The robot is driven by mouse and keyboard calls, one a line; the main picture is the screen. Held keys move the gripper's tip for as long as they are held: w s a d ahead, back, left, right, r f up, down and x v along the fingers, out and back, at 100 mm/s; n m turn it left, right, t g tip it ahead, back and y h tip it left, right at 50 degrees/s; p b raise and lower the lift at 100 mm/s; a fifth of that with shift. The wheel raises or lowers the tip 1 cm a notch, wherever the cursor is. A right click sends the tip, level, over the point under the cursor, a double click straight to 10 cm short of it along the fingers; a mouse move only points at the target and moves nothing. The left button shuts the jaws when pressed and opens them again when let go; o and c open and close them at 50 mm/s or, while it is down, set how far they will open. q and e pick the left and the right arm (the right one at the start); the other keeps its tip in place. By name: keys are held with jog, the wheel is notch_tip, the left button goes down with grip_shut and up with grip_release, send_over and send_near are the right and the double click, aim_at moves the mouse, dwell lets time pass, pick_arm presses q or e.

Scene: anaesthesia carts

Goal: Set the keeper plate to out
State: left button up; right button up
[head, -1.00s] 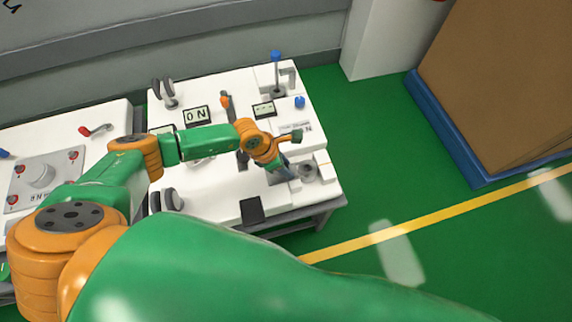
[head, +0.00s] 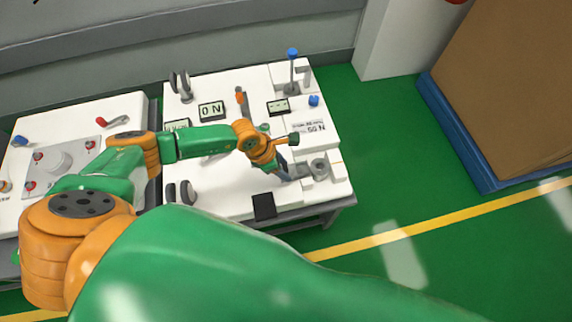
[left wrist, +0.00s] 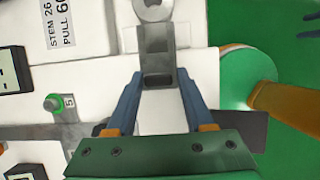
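The keeper plate appears to be the grey slotted plate (left wrist: 158,66) in the left wrist view, lying on the white cart top beside a round light-grey stem end (left wrist: 152,9). In the head view this spot is beside a grey ring (head: 319,168) at the cart's right front corner, and the plate is mostly hidden by my gripper. My left gripper (left wrist: 160,76) has its two blue fingers apart, with the plate's near end between the tips. Whether they touch it I cannot tell. It also shows in the head view (head: 288,177), pointing down. My right gripper is out of view.
The white cart top (head: 225,93) carries displays, a blue-topped post (head: 293,66), a blue knob (head: 314,100) and an orange-tipped lever (head: 239,98). A green knob (left wrist: 54,104) is left of my fingers. A second cart (head: 120,109) stands left. Green floor lies right.

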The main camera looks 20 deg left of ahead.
pick_arm(q)
jog(key=shift+o, duration=0.7)
jog(key=shift+w+r, duration=0.1)
jog(key=p+v, duration=0.1)
jog(key=v, duration=0.6)
jog(key=shift+a, duration=0.15)
